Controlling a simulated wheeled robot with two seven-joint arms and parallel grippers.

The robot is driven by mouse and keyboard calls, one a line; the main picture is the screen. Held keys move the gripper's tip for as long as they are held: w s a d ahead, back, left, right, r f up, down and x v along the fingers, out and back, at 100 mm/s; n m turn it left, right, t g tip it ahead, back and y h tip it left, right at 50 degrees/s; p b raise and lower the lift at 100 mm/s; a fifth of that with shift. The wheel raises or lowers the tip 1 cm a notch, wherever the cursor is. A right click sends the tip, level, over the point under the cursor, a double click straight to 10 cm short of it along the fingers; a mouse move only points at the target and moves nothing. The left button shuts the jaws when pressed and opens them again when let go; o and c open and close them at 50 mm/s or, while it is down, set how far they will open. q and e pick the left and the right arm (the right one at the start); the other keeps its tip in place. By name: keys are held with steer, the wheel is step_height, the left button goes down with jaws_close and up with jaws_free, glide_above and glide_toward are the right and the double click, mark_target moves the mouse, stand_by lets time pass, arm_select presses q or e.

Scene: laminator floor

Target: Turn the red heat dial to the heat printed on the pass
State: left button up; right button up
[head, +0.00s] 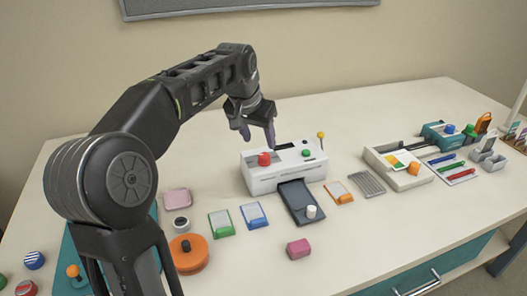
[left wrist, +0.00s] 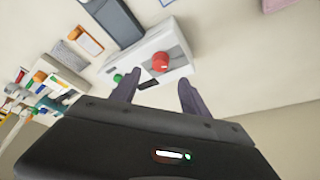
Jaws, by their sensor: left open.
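The white laminator (head: 282,176) stands in the middle of the table. Its red heat dial (head: 264,159) sits on the left of its top, and a green knob (head: 306,153) sits to the right. My left gripper (head: 258,136) is open and empty above the back of the laminator, near the red dial but apart from it. In the left wrist view the red dial (left wrist: 160,62) lies beyond the open fingertips (left wrist: 158,88). Cards lie in front, one green-edged (head: 221,223), one blue-edged (head: 254,215) and one orange-edged (head: 339,193); their print is too small to read. My right gripper is not in view.
A dark tray (head: 300,203) with a white knob reaches out from the laminator's front. An orange disc (head: 188,253), a pink block (head: 298,249) and a pink pad (head: 177,199) lie nearby. A white trimmer (head: 399,170) and pens stand right. The front right table is clear.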

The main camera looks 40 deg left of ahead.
mark_target(264, 156)
arm_select(q)
steer(key=x, duration=0.7)
steer(key=shift+w+f, duration=0.15)
steer(key=shift+f, duration=0.25)
steer(key=shift+c, duration=0.4)
jaws_close()
